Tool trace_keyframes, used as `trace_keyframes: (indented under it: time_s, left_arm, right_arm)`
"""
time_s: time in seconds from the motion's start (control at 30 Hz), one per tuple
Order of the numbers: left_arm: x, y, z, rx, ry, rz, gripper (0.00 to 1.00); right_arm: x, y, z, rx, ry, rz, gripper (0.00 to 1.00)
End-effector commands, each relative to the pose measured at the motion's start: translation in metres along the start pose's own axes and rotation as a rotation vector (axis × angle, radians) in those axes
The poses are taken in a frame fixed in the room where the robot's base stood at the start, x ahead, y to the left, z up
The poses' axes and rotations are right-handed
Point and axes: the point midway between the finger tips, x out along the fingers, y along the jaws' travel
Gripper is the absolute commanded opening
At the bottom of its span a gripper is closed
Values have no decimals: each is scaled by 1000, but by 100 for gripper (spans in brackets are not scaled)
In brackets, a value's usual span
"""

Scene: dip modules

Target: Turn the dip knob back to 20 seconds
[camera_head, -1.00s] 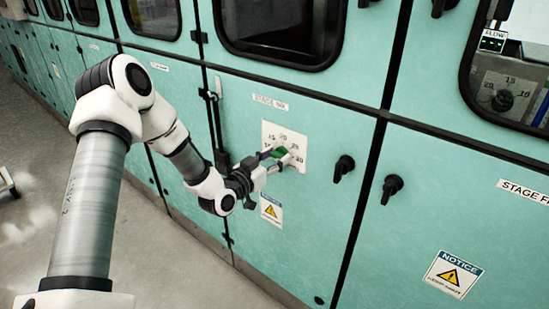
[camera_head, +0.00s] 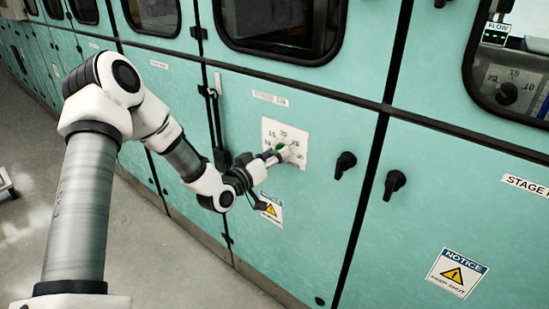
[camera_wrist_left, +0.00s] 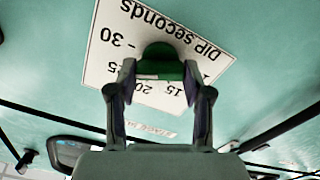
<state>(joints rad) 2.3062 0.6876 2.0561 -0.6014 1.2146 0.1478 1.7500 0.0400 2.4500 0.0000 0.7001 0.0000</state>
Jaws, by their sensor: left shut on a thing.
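The dip knob is green (camera_wrist_left: 160,62) and sits in the middle of a white dial plate (camera_head: 270,132) on a teal cabinet door. My left gripper (camera_head: 274,156) reaches the plate from the left. In the left wrist view its two fingers (camera_wrist_left: 158,85) are on either side of the knob, shut on it. The knob's pointer is hidden, so its setting cannot be read. My right gripper is not in view.
A black latch handle (camera_head: 345,165) sticks out right of the plate, and another (camera_head: 394,184) is on the neighbouring door. A notice label (camera_head: 271,208) is below the plate. A window (camera_head: 283,28) is above. Open floor (camera_head: 140,250) lies in front of the cabinets.

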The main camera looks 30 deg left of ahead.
Motion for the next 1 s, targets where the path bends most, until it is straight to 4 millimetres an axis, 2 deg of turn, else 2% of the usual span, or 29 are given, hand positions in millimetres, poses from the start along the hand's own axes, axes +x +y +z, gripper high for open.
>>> trace_keyframes:
  time_s: [1.0]
  left_arm:
    - [0, -4, 2, -932, 3, 0, 15]
  right_arm:
    - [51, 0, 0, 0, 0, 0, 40]
